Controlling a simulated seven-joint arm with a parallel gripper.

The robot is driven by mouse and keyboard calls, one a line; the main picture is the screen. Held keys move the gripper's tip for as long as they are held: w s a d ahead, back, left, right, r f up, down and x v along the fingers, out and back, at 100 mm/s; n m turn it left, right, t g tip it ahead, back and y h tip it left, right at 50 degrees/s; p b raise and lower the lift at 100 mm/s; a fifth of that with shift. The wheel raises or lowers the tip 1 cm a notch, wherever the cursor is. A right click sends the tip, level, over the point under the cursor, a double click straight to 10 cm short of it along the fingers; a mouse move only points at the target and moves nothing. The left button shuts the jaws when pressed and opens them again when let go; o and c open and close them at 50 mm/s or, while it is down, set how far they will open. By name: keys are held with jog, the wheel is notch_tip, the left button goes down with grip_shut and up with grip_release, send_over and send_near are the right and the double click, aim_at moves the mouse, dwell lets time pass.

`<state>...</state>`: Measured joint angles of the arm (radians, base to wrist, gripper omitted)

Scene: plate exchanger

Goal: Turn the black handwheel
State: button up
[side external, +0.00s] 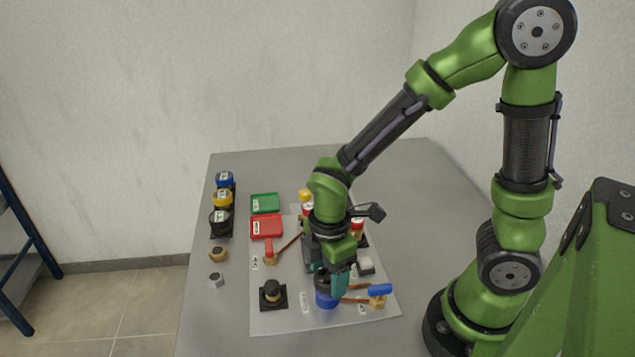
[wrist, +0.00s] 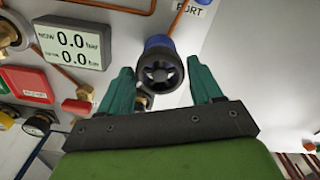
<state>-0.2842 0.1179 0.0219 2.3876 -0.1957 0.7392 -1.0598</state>
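The black handwheel (wrist: 160,75) is a spoked round wheel with a blue collar behind it in the wrist view. In the side external view, the handwheel (side external: 322,284) stands on its blue base near the front of the grey panel, partly hidden by my gripper. My gripper (wrist: 161,66) is open. Its two teal fingers lie on either side of the wheel in the wrist view, with a visible gap on each side. In the side external view, my gripper (side external: 338,283) points down right at the wheel; I cannot tell its exact height against the rim.
A pressure display (wrist: 72,42) reads 0.0 bar. A blue-handled valve (side external: 379,290) with copper pipe is close on the right. A black knob (side external: 272,291) stands to the left. Red (side external: 267,226) and green (side external: 265,203) trays lie further back. The table's left front is clear.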

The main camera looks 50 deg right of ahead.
jog(key=c, duration=0.7)
jog(key=shift+o, duration=0.2)
jog(key=shift+m, duration=0.4)
jog(key=m, duration=0.3)
jog(key=shift+m, duration=0.4)
jog(key=m, duration=1.3)
jog(key=shift+m, duration=0.3)
